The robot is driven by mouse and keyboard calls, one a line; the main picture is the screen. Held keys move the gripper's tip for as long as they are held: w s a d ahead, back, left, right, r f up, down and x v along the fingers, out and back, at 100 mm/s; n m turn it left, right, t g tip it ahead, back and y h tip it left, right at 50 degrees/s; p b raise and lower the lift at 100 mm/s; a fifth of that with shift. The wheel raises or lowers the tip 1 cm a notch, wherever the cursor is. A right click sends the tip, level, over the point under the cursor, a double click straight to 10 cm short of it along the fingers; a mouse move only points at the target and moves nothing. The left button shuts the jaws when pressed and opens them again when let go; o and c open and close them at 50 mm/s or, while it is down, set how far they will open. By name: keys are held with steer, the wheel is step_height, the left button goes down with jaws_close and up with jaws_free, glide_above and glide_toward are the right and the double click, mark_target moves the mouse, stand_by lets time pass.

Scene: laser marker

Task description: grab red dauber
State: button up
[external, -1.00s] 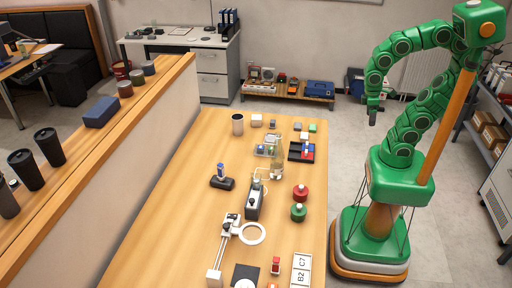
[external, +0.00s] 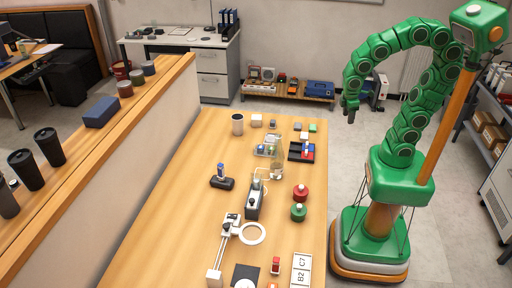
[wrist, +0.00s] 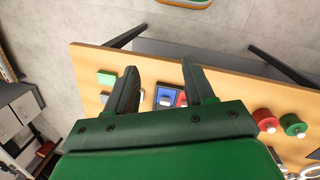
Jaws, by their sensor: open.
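A round red pot with a small white top, which looks like the red dauber (external: 300,191), stands upright near the right edge of the table. In the wrist view the red dauber (wrist: 265,118) is at the right, outside the space between the fingers. My gripper (external: 351,110) is raised beside the table's right edge in the external view, well apart from the dauber. In the wrist view my gripper (wrist: 160,70) has its two fingers spread, with nothing held between them.
A similar green pot (external: 299,213) stands close beside the red one. A glass bottle (external: 277,160), a black device (external: 254,202) and a red-and-blue pad (external: 295,153) are nearby. A ring lamp (external: 253,241) is at the front. The wooden table (external: 190,165) has bare room at left.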

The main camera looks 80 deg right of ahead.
steer(key=w+a+r+n+t+h, duration=0.1)
steer(key=w+r+n+t+h, duration=0.2)
steer(key=w, duration=0.8)
steer(key=w+r+n+t+h, duration=0.15)
steer(key=w+n, duration=0.25)
steer(key=w, duration=0.8)
steer(key=w+a+r+n+t+h, duration=0.1)
steer(key=w+a+n+t, duration=0.2)
steer(key=w+a+n, duration=0.5)
steer(key=w+a+r+n+t+h, duration=0.1)
steer(key=w+a+r+t, duration=0.15)
steer(key=w+a, duration=0.6)
steer(key=s+a+f+n+t+y, duration=0.1)
steer(key=a+f+n, duration=0.15)
steer(key=a, duration=0.65)
steer(key=s+a+f+n+t+y, duration=0.1)
steer(key=a+n+t, duration=0.15)
steer(key=a, duration=0.65)
steer(key=s+a+f+n+t+y, duration=0.1)
steer(key=s+a+f+n+y, duration=0.15)
steer(key=a, duration=0.55)
steer(key=n+y, duration=0.4)
steer(key=n, duration=0.5)
glide_toward(276, 259)
steer(key=shift+f+x, duration=0.2)
steer(key=shift+x, duration=4.9)
